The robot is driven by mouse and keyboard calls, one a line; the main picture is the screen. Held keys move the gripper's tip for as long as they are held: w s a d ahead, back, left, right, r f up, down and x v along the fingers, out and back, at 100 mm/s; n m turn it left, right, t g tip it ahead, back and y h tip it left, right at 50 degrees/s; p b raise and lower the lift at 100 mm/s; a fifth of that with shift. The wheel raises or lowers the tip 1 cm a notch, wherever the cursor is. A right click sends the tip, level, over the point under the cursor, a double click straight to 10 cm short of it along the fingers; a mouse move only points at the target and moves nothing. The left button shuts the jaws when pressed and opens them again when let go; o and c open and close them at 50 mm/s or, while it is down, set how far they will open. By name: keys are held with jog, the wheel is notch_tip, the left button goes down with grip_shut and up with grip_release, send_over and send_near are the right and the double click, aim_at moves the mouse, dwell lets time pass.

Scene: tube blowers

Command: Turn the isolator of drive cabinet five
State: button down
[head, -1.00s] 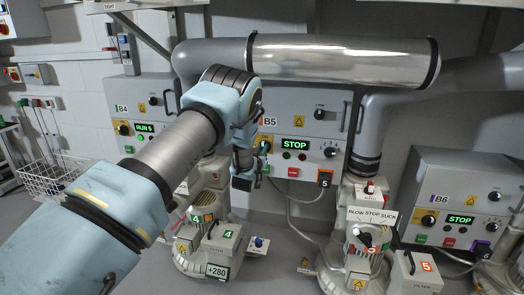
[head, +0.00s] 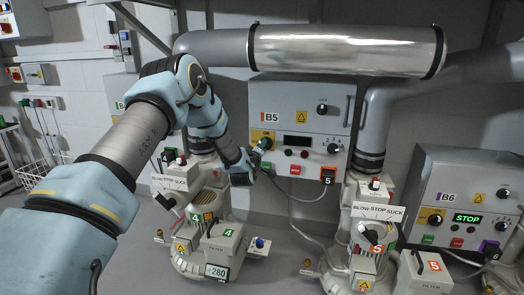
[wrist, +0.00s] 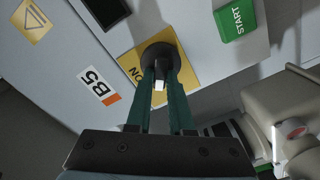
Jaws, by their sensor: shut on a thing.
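Drive cabinet five is the grey box labelled B5 (head: 297,112), on the wall at centre in the head view. Its isolator is a round black knob (wrist: 160,52) on a yellow plate (wrist: 128,66) in the wrist view. My gripper (wrist: 160,84) has its green fingers shut on the knob's handle, and a pale strip shows between the fingertips. Letters on the plate are partly hidden by the knob. In the head view my gripper (head: 262,147) reaches the cabinet's lower left and hides part of the isolator. The cabinet's display (head: 297,143) is dark.
A green START button (wrist: 236,20) is near the knob in the wrist view. Cabinet B6 (head: 470,175) at right shows STOP. Blower 5 (head: 372,215) and blower 4 (head: 205,205) stand below. A shiny pipe (head: 345,50) runs above B5.

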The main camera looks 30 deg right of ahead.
jog(key=shift+f+n+b, duration=0.2)
jog(key=shift+n+b, duration=0.55)
jog(key=shift+n, duration=1.05)
jog(key=shift+f+n+b, duration=0.15)
jog(key=shift+n+b, duration=0.6)
jog(key=shift+n, duration=1.05)
jog(key=c, duration=0.8)
grip_release()
jog(key=shift+a, duration=0.1)
jog(key=p+v, duration=0.1)
jog(key=v, duration=0.9)
jog(key=shift+s+a, duration=0.25)
